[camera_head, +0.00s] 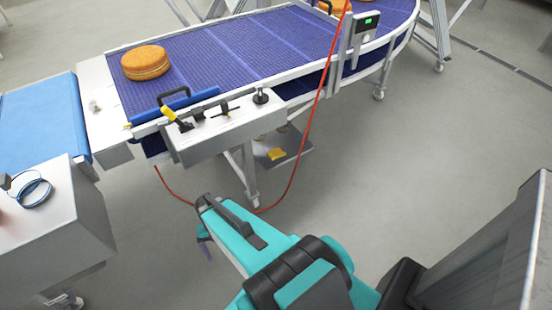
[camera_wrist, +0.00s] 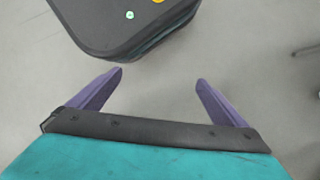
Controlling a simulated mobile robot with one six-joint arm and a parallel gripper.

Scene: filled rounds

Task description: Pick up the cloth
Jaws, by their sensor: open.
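No cloth can be made out for certain. A small crumpled grey-white thing (camera_head: 95,106) lies on the white plate between the two belts; it is too small to tell whether it is cloth. A small yellow item (camera_head: 276,154) lies on a low shelf under the conveyor, also unclear. My gripper (camera_head: 204,240) hangs over the floor in front of the conveyor, well apart from both, partly hidden by my arm. In the wrist view my gripper (camera_wrist: 160,76) has its two purple fingers spread wide, with bare floor between them.
A purple conveyor (camera_head: 230,50) carries a round layered cake (camera_head: 145,62). A control box (camera_head: 230,125) with yellow-handled lever juts from its front. A red cable (camera_head: 310,125) hangs down. A blue belt (camera_head: 42,120) and metal cabinet (camera_head: 60,235) stand left.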

